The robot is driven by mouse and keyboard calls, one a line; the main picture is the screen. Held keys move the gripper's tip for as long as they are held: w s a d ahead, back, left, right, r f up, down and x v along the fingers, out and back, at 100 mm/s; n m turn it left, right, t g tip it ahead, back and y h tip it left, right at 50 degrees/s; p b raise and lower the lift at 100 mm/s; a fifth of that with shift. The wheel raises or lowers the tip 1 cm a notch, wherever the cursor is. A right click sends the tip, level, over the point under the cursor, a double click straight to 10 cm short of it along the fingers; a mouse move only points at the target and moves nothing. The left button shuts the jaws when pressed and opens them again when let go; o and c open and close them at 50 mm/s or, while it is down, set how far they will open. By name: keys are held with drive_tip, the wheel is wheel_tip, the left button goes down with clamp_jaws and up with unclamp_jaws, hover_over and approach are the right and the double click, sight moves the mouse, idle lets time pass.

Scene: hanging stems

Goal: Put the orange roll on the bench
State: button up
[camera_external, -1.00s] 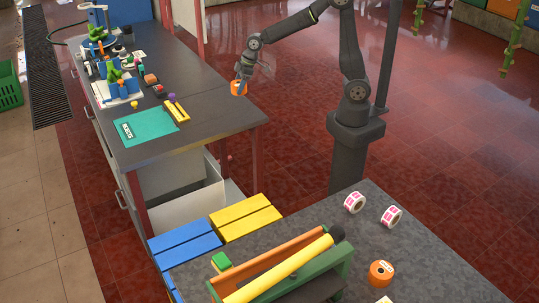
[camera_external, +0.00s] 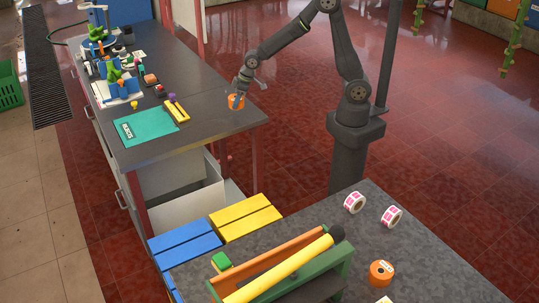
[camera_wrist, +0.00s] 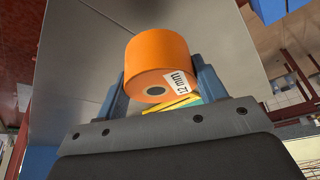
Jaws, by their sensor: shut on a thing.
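My gripper (camera_external: 238,93) is shut on the orange roll (camera_external: 236,102), which shows over the right side of the dark-topped bench (camera_external: 215,125). In the wrist view the roll (camera_wrist: 155,60) sits between my two blue-grey fingers, with a white "12 mm" label on its near end. I cannot tell for sure whether the roll touches the bench top. Another orange roll (camera_external: 381,274) sits on the near grey table.
On the bench lie a green mat (camera_external: 145,127), a yellow tray (camera_external: 176,109) and several small parts and fixtures at the far end. The bench top around the roll is clear. Two pink-and-white label rolls (camera_external: 391,217) stand on the near table (camera_external: 430,260).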

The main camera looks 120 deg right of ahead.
drive_tip(key=shift+w+a+f, duration=0.25)
drive_tip(key=shift+w+f, duration=0.15)
drive_tip(key=shift+f, duration=1.85)
drive_tip(key=shift+f, duration=0.2)
drive_tip(key=o, duration=1.1)
drive_tip(key=shift+c, duration=0.2)
drive_tip(key=shift+r, duration=0.1)
